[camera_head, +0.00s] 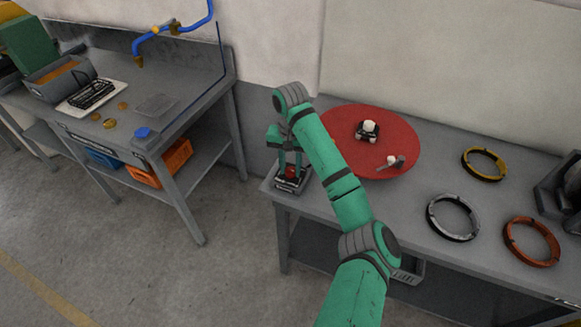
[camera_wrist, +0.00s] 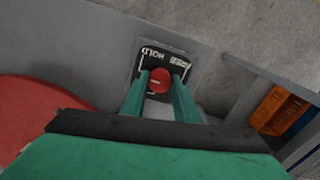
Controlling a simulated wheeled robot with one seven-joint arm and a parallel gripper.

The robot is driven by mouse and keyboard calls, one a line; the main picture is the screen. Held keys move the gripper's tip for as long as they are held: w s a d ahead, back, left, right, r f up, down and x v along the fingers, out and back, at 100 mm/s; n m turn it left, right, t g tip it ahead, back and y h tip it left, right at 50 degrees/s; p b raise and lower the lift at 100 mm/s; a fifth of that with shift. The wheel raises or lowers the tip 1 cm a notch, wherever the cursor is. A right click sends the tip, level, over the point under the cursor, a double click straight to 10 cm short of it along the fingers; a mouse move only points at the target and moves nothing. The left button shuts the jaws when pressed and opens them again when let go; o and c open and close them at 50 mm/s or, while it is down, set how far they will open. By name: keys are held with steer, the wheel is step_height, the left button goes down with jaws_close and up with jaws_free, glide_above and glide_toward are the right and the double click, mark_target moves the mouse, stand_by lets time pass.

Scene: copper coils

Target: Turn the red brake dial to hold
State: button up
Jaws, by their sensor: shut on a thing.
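The red brake dial (camera_wrist: 159,80) sits on a small dark panel (camera_wrist: 150,58) with white lettering, part of which reads HOLD. In the head view the dial (camera_head: 291,172) and its box (camera_head: 290,184) are at the left end of the right-hand bench. My gripper (camera_wrist: 160,84) points down at the panel, with one green finger on each side of the dial, shut on it. In the head view my gripper (camera_head: 290,167) is upright over the box. A small pale mark shows on the dial; I cannot tell exactly which label it points to.
A red round turntable (camera_head: 375,130) stands right of the box, with a small white-topped piece on it. Yellow, silver and copper rings (camera_head: 533,241) lie on the right bench. A second bench (camera_head: 190,107) stands at left, with an orange crate (camera_head: 172,163) below.

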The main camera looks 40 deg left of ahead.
mark_target(291, 170)
steer(key=shift+r, duration=0.1)
steer(key=o, duration=1.1)
steer(key=shift+c, duration=0.2)
step_height(291, 170, up, 11)
steer(key=shift+d+f, duration=0.1)
steer(key=shift+f, duration=0.1)
